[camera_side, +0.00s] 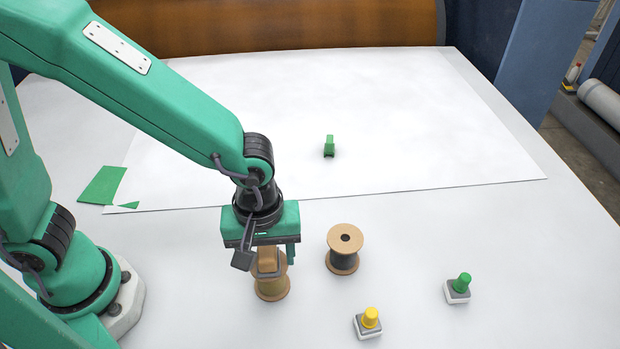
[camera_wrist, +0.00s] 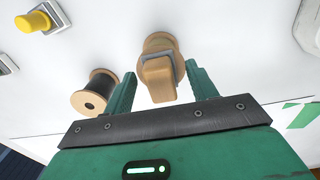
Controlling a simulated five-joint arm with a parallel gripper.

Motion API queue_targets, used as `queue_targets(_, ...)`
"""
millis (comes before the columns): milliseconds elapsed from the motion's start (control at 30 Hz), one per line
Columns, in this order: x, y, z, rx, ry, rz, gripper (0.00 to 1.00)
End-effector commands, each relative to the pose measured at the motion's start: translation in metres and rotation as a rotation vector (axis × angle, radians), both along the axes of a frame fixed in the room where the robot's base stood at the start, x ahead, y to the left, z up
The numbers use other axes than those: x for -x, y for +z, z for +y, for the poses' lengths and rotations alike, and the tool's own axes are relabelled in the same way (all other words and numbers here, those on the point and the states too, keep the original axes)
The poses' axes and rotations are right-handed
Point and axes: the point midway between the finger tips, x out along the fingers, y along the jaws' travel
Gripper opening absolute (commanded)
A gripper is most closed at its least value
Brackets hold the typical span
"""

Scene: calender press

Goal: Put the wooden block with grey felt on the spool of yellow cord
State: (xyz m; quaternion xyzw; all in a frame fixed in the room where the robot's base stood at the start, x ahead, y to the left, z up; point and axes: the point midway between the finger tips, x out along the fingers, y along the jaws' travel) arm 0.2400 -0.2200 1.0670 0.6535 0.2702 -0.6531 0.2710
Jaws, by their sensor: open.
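The wooden block with grey felt (camera_side: 267,262) sits upright on top of a spool, felt side down, and also shows in the wrist view (camera_wrist: 157,82). The spool under it (camera_side: 272,289) has tan flanges, and its cord looks yellowish-tan; it also shows in the wrist view (camera_wrist: 158,40). My gripper (camera_side: 268,252) is directly above them, with its fingers open on either side of the block. In the wrist view (camera_wrist: 161,88) gaps show between the block and both fingers. The block covers much of the spool's top.
A spool of dark cord (camera_side: 343,250) stands just right of my gripper. A yellow button (camera_side: 370,321) and a green button (camera_side: 459,288) are at the front right. A small green object (camera_side: 329,146) lies on the white sheet (camera_side: 430,130). Green scraps (camera_side: 102,185) lie left.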

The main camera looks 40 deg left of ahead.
Motion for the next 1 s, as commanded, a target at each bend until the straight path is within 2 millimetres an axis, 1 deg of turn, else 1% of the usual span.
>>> queue_targets(233, 0.000, 0.025, 0.000, 0.003, 0.000, -0.003, 0.57)
queue_targets(500, 0.000, 0.070, 0.000, 0.004, 0.000, -0.004, 0.57)
queue_targets(700, 0.000, 0.099, 0.000, 0.002, 0.000, -0.002, 0.57)
queue_targets(833, 0.000, 0.111, 0.000, 0.001, 0.000, -0.001, 0.57)
queue_targets(1000, 0.000, 0.117, 0.000, 0.000, 0.000, 0.000, 0.57)
